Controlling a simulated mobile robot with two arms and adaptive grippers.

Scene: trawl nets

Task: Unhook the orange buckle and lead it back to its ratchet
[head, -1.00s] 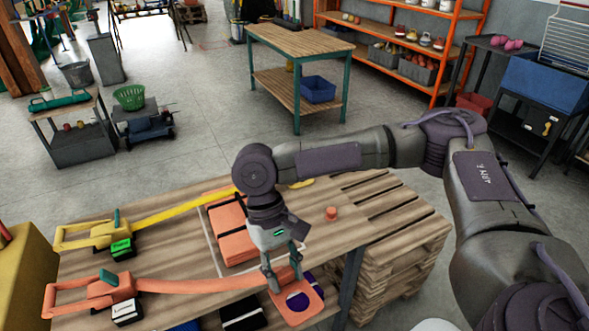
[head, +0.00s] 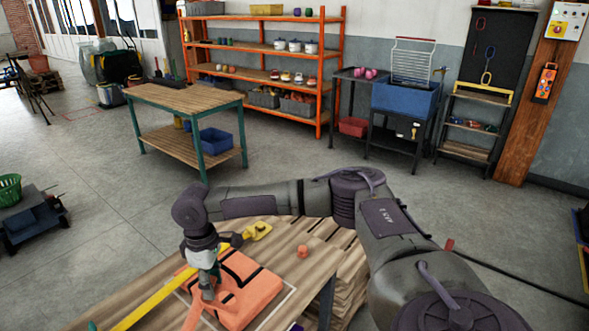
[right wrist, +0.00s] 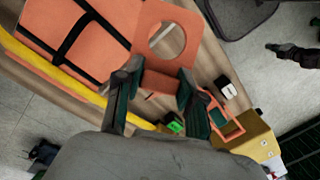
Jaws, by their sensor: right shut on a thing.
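The orange buckle (right wrist: 150,28), a flat plate with a round hole, fills the upper middle of the right wrist view. My right gripper (right wrist: 155,90) is shut on its narrower end. In the head view my right gripper (head: 207,292) is at the near left side of the orange folded pack (head: 250,305), where orange buckle and strap blend together below it. The orange ratchet (right wrist: 234,131), with its open handle frame, shows at right in the wrist view. It is outside the head view. My left gripper is not in view.
A yellow strap (head: 155,298) crosses the table (head: 130,290) to a yellow hook end (head: 258,230). A small orange cylinder (head: 303,251) stands near the far edge. Pallets (head: 352,270) adjoin the table.

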